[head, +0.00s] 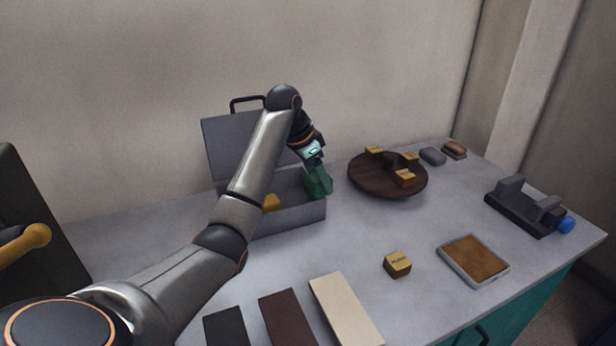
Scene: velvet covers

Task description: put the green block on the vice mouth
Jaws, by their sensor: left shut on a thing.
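The green block (319,180) is at the right end of the open grey toolbox (290,221). My left gripper (314,160) is above it, pointing down, and is shut on it. The block's lower part is near the box's right wall; whether it touches the box is hard to tell. The vice (524,211) is dark, with two upright jaws, a gap between them and a blue knob (566,224). It stands at the right end of the table, and nothing shows in its mouth. My right gripper is out of view.
A round dark turntable (388,188) carries several wooden blocks. A stamped wooden block (397,264), a framed brown pad (474,260), a grey block (432,156) and a brown brush-like piece (454,149) lie around. Dark and cream strips (345,308) lie in front.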

